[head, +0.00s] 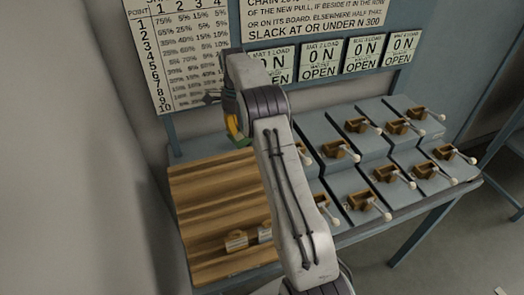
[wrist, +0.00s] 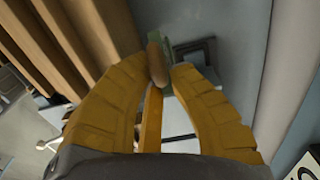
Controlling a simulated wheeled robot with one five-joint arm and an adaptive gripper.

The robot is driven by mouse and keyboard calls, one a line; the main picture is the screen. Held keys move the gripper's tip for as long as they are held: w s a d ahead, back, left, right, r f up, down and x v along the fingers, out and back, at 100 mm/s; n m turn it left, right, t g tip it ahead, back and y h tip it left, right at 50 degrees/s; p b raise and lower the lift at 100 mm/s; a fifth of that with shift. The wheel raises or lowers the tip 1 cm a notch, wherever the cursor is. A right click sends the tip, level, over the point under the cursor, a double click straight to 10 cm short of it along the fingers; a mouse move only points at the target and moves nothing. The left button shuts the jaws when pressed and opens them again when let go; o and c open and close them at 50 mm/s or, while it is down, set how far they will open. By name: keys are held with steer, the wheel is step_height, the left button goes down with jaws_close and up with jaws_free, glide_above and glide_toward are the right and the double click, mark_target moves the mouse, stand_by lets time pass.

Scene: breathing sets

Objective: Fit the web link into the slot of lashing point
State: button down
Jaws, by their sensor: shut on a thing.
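In the wrist view my yellow gripper (wrist: 161,80) is shut on a small tan, rounded piece, which I take to be the web link (wrist: 156,58). A greenish-grey part shows behind it. In the head view my gripper (head: 233,127) is mostly hidden by my arm, high over the back of the striped wooden rack. A bit of green shows below its yellow finger. The lashing points are brown slotted blocks with white-knobbed levers on grey steps at the right, such as one lashing point (head: 336,148) and a front one (head: 363,198). My gripper is well apart from them.
Two tan pieces (head: 237,240) lie at the front of the wooden rack (head: 215,195). Several "0 N OPEN" signs (head: 322,59) and a number chart (head: 180,50) hang on the back panel. My arm hides part of the leftmost steps.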

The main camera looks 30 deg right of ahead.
steer(key=shift+f+p, duration=0.8)
steer(key=shift+f, duration=3.7)
steer(key=c, duration=1.3)
jaws_free()
steer(key=shift+f, duration=0.1)
